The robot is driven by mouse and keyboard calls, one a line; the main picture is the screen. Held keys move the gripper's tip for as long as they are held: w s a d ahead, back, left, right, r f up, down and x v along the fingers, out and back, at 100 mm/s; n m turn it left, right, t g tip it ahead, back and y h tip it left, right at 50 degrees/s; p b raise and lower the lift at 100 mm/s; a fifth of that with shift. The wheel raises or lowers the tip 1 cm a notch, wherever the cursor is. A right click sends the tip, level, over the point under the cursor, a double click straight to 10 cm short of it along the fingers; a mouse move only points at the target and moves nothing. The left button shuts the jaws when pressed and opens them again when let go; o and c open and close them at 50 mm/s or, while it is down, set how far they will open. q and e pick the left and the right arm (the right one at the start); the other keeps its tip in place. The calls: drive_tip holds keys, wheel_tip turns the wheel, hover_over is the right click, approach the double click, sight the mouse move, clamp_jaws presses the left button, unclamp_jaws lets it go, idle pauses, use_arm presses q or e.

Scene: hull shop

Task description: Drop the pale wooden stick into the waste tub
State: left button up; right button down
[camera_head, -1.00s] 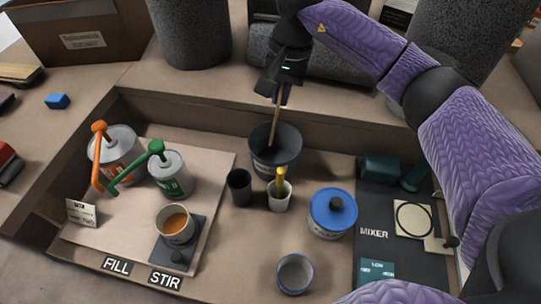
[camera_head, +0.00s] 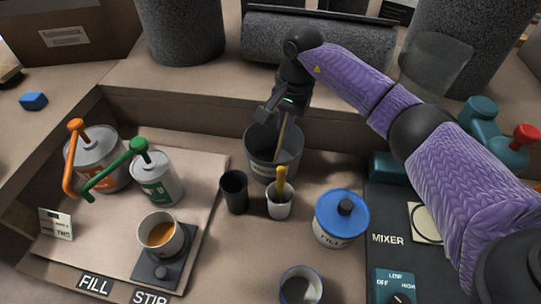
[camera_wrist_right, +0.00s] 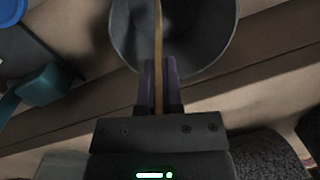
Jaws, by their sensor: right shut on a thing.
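The pale wooden stick (camera_head: 281,137) is held by my right gripper (camera_head: 285,112) and slants down into the mouth of the dark grey waste tub (camera_head: 262,163). In the right wrist view the stick (camera_wrist_right: 158,45) runs from between the fingers (camera_wrist_right: 159,88) into the tub (camera_wrist_right: 222,30). The fingers are shut on the stick at about the height of the tub's rim. I cannot tell whether its lower end touches the tub's floor. My left gripper is not in view.
A black cup (camera_head: 235,193) and a white cup (camera_head: 280,208) with a yellow-handled tool stand just in front of the tub. A blue-lidded can (camera_head: 341,217) stands to the right. Pump cans (camera_head: 155,180) and a cup of orange liquid (camera_head: 160,234) are at left.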

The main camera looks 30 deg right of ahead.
drive_tip(key=shift+r, duration=0.1)
drive_tip(key=c, duration=0.7)
unclamp_jaws()
wheel_tip(320, 180, up, 10)
drive_tip(key=d+p, duration=0.1)
drive_tip(key=p, duration=0.3)
drive_tip(key=shift+s, duration=0.25)
